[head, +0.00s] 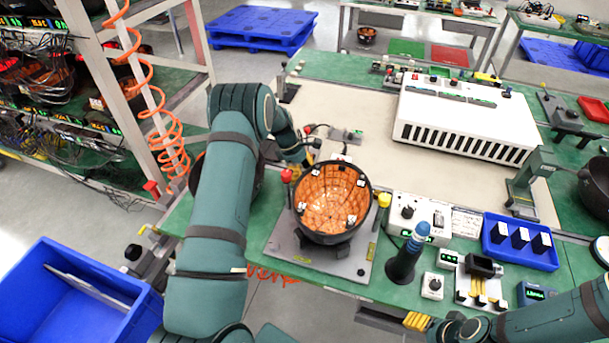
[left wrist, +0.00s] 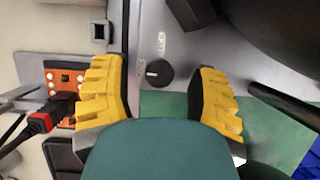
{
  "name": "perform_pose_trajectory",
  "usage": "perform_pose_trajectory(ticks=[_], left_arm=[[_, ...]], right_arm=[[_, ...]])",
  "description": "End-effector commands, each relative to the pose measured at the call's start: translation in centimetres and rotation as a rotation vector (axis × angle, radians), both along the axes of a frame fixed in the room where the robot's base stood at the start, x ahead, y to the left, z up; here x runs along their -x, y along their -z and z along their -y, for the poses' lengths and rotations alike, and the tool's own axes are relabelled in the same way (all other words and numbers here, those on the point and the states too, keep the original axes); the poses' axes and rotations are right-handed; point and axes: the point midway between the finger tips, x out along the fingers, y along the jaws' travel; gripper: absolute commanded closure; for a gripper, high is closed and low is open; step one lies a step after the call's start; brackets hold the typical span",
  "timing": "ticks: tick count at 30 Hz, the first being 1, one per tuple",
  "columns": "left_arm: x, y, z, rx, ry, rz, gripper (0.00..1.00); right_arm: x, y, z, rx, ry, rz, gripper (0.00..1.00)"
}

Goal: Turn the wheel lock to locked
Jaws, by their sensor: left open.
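In the left wrist view a round black knob (left wrist: 160,73) with a short white mark on its left part sits on a grey metal plate (left wrist: 165,20). It appears to be the wheel lock; small lettering above it is unreadable. My left gripper (left wrist: 164,76) is open, its yellow-padded fingers on either side of the knob, with no visible contact. In the head view my left arm and gripper (head: 297,150) reach behind the black bowl-shaped wheel (head: 331,200) with an orange inside; the knob is not discernible there. My right gripper (head: 428,323) is partly visible at the bottom right.
A black cable with a red-ended plug (left wrist: 45,121) lies left of my left fingers. A white slotted unit (head: 465,120) stands on the bench. A blue-topped stand (head: 408,255) and a blue tray (head: 520,245) are right of the bowl. A blue bin (head: 75,300) is left.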

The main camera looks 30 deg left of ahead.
Motion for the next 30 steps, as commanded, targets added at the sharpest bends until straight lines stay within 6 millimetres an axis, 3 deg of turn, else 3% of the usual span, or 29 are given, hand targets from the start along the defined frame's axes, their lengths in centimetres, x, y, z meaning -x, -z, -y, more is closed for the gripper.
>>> perform_pose_trajectory(ticks=[13,18,30], left_arm=[[-0.08,0.78,0.31,0.000,0.000,0.001,0.42],[-0.07,0.77,0.32,0.000,0.000,0.001,1.00],[-0.08,0.83,0.38,0.001,0.014,0.001,1.00]], right_arm=[[0.03,0.04,-0.01,0.000,0.000,-0.001,0.39],[0.03,0.04,-0.01,0.000,0.000,0.000,0.39],[0.04,0.17,0.00,0.000,0.000,-0.001,0.39]])
